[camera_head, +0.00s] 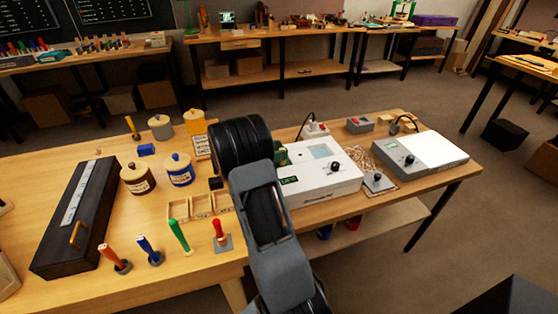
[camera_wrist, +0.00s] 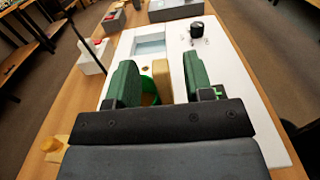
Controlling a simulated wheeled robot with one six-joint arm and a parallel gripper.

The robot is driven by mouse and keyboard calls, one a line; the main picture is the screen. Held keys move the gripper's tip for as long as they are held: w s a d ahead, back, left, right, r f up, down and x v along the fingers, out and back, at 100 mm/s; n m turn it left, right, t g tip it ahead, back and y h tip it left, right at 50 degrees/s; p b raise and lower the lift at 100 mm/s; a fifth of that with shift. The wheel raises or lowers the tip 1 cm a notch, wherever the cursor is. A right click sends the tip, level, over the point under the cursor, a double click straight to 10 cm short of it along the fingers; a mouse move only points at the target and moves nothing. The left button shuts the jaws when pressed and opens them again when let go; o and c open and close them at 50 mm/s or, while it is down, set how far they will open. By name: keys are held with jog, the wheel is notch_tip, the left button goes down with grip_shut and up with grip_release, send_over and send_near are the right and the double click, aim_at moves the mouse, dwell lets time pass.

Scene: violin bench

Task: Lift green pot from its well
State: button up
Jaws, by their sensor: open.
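The green pot (camera_wrist: 149,98) shows in part in the wrist view, low between my fingers, with a tan upright piece (camera_wrist: 162,78) beside or on it. It is at the white box (camera_wrist: 205,60), which also shows in the head view (camera_head: 325,188); how deep it sits in its well is hidden. My gripper (camera_wrist: 160,66) is open, with one green finger to the left of the pot and one to the right. I cannot tell whether either finger touches it. In the head view my arm hides the pot, and only a bit of green shows past the arm.
The white box has a pale blue window (camera_head: 321,151) and a black knob. A grey unit (camera_head: 420,156) stands at its right. Brown (camera_head: 137,177) and blue (camera_head: 179,170) lidded jars, a wooden divided tray (camera_head: 178,209) and upright coloured-handled tools stand left of my arm.

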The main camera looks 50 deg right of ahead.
jog(key=shift+x, duration=1.8)
jog(key=shift+c, duration=0.2)
grip_shut()
